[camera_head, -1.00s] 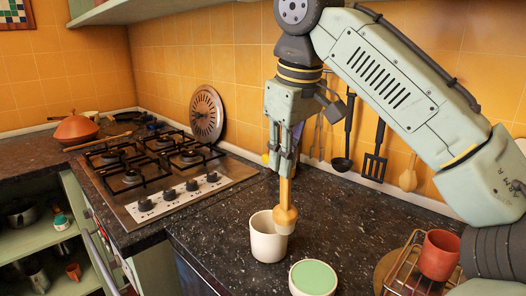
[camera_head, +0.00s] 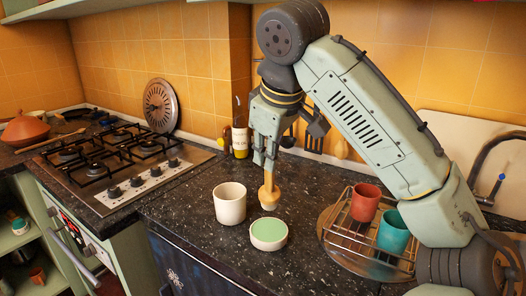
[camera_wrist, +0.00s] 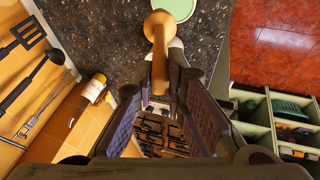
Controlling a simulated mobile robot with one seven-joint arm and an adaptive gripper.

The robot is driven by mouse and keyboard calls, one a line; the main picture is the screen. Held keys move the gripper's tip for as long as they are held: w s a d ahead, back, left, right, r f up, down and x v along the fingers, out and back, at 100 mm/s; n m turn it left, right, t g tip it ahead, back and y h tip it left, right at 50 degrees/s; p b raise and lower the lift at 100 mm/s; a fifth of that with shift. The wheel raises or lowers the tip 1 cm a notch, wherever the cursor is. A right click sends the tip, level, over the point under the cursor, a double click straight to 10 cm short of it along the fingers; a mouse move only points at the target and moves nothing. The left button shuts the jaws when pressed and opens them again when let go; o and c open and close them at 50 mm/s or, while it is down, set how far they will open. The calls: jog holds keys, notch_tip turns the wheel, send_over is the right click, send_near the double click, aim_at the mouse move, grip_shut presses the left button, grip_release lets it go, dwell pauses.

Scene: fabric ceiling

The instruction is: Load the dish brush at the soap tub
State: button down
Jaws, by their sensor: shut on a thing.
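My gripper (camera_head: 264,162) is shut on the wooden handle of the dish brush (camera_head: 269,191) and holds it upright, head down, with pale bristles at the bottom. The soap tub (camera_head: 268,244), a low round white tub with a flat green top, stands on the dark counter. In the head view the bristles are just above the tub's far rim in the picture; whether they are over it or behind it I cannot tell. The brush (camera_wrist: 160,38) also shows in the wrist view between my fingers (camera_wrist: 157,95), with the tub's green top (camera_wrist: 178,8) beyond its head.
A cream crock (camera_head: 230,207) stands just left of the tub. A wire rack (camera_head: 350,240) with a red cup (camera_head: 365,203) and a teal cup (camera_head: 393,231) is at the right. A labelled bottle (camera_head: 240,140) stands behind, near the wall. The stove (camera_head: 125,165) is at the left.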

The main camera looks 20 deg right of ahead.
jog(key=b, duration=0.5)
send_over(266, 199)
jog(key=s, duration=0.2)
jog(key=shift+f, duration=2.8)
jog(key=shift+s+a, duration=0.1)
jog(key=shift+s, duration=0.1)
jog(key=shift+f, duration=0.85)
notch_tip(266, 199, up, 7)
jog(key=p, duration=0.5)
jog(key=shift+r+p, duration=0.1)
jog(key=shift+p, duration=0.3)
jog(key=shift+w+a, duration=0.1)
